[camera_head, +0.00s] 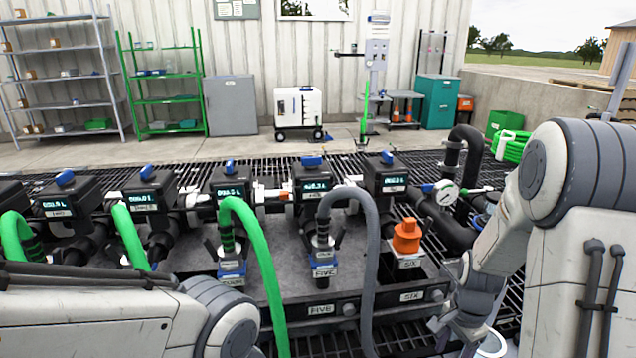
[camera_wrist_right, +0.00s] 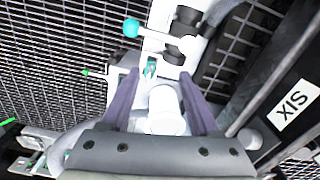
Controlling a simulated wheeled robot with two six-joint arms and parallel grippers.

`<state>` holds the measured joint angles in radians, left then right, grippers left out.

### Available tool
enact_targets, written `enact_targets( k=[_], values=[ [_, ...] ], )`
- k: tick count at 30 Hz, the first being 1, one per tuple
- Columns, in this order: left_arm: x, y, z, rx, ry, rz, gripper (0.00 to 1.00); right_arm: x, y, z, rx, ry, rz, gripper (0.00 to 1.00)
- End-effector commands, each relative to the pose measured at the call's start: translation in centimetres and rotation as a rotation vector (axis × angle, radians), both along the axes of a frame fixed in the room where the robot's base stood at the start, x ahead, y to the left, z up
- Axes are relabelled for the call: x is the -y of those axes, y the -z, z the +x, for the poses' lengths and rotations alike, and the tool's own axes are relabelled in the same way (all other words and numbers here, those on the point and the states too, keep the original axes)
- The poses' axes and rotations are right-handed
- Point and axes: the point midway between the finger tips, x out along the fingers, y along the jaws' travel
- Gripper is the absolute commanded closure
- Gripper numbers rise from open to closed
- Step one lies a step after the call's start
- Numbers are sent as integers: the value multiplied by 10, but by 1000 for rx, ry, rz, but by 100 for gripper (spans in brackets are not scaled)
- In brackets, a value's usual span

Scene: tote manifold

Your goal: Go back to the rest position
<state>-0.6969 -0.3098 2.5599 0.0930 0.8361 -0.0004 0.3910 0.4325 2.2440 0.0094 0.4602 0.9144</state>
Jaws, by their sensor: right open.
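My right arm (camera_head: 490,255) comes in from the right in the head view and bends down beside station SIX. My right gripper (camera_wrist_right: 159,76) shows in the right wrist view with its two purple fingers apart. A white cylinder (camera_wrist_right: 165,112) shows between the fingers; I cannot tell whether it touches them. My left arm (camera_head: 110,315) lies across the lower left of the head view, its rounded joint in front of the manifold. My left gripper is out of view.
The manifold table (camera_head: 290,280) carries several black meters, a green hose (camera_head: 262,255) and a grey hose (camera_head: 370,260) close to my arms. An orange cap (camera_head: 407,236) sits on station SIX. A pressure gauge (camera_head: 446,193) is near my right arm. Dark grating surrounds the table.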

Motion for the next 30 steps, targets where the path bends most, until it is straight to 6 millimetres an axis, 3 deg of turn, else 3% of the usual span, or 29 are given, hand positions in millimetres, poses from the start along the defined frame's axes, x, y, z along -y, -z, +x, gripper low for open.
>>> enact_targets(
  k=[2, 5, 9, 12, 18, 25, 27, 30],
  values=[
    [0, 0, 0, 0, 0, 0, 51, -43, -23, 4, 15, -209, -2, 38],
    [0, 0, 0, 0, 0, 0, 51, -103, -51, -6, 28, -525, 3, 38],
    [0, 0, 0, 0, 0, 0, 51, -176, -84, -40, 44, -966, 13, 38],
    [0, 0, 0, 0, 0, 0, 51, -209, -100, -70, 54, -1229, 21, 38],
    [0, 0, 0, 0, 0, 0, 51, -246, -119, -122, 71, -1620, 37, 38],
    [0, -1, 0, 0, 0, 0, 51, -265, -133, -174, 92, -1984, 54, 38],
    [0, -24, 0, 0, 0, 0, 51, -264, -155, -170, 86, -1958, 53, 38],
    [0, -42, 0, 1, 0, -1, 51, -264, -173, -169, 86, -1954, 53, 38]
  ],
)
